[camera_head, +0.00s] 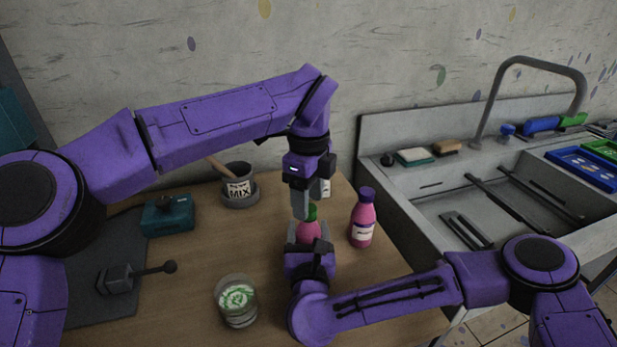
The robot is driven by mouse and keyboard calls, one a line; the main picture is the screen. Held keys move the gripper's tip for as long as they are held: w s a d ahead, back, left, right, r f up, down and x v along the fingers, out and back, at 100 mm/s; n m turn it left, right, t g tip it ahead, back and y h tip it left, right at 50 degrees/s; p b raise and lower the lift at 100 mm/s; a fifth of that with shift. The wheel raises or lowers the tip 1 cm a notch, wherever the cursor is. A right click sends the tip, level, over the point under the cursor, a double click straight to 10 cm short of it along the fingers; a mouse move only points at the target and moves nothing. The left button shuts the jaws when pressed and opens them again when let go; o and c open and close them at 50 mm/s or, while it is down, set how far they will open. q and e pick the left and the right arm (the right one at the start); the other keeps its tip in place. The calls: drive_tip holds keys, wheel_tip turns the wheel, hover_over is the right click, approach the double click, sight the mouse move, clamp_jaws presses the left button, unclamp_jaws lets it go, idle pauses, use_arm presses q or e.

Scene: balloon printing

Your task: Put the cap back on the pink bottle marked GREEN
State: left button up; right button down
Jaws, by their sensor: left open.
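A pink bottle (308,231) stands upright on the table, partly hidden by both grippers. A green cap (312,211) shows at its top, right at the neck; I cannot tell whether it is fully seated. My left gripper (312,206) points straight down over the bottle, its open fingertips around or just beside the cap. My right gripper (308,240) comes from the front, its fingers on either side of the bottle's body, and looks shut on it. The marking on this bottle is hidden.
A second pink bottle (362,220) with a purple cap stands close on the right. A MIX mortar (239,188), a teal box (168,216) and a glass jar with a green print (237,300) are on the left. A sink (470,205) is on the right.

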use_arm(q)
drive_tip(key=shift+f, duration=0.75)
